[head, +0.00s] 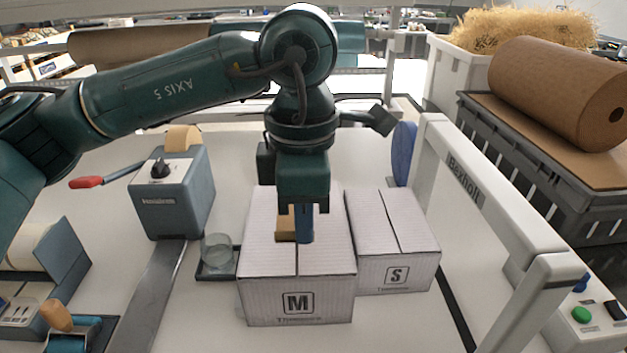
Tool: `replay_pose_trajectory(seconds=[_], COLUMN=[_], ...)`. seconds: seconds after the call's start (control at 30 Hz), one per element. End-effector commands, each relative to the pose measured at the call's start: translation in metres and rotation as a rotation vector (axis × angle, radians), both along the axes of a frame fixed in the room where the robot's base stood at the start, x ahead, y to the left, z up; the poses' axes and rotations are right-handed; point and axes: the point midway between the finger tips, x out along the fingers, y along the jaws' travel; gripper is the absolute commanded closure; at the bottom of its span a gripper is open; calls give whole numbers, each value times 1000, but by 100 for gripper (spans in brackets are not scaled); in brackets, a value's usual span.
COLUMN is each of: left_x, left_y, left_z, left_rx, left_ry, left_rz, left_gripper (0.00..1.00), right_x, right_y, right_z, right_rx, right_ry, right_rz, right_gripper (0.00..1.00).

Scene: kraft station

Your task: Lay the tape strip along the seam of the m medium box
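The m medium box (268,262) is a white closed carton marked M in the middle of the bench. Its top seam runs front to back, partly hidden by my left gripper. My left gripper (304,238) points straight down over the box top, its blue fingertip close to the seam. A small tan tape strip (285,228) shows against the left side of the finger, and the gripper looks shut on it. One finger hides the other, and I cannot tell whether the strip touches the box. My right gripper is not in view.
A small box (397,250) marked S stands against the right side of the M box. A tape dispenser (172,195) with a red-handled lever and a glass jar (217,250) on a dark tray stand left. A white frame (480,200) borders the right side.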

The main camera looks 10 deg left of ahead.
Motion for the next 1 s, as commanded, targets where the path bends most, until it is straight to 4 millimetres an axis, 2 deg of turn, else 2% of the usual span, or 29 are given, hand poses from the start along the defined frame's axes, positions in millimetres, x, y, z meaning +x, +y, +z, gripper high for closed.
replay_pose_trajectory(seconds=[0.33,0.8,1.0], left_x=[0,0,0], left_y=[0,0,0], left_z=[-10,-53,-62], left_rx=[0,-1,0], left_ry=[0,0,0], left_rz=[0,1,0], left_gripper=[100,100,100], right_x=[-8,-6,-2], right_y=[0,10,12], right_z=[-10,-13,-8], right_rx=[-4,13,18], right_ry=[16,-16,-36], right_rz=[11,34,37], right_gripper=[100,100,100])
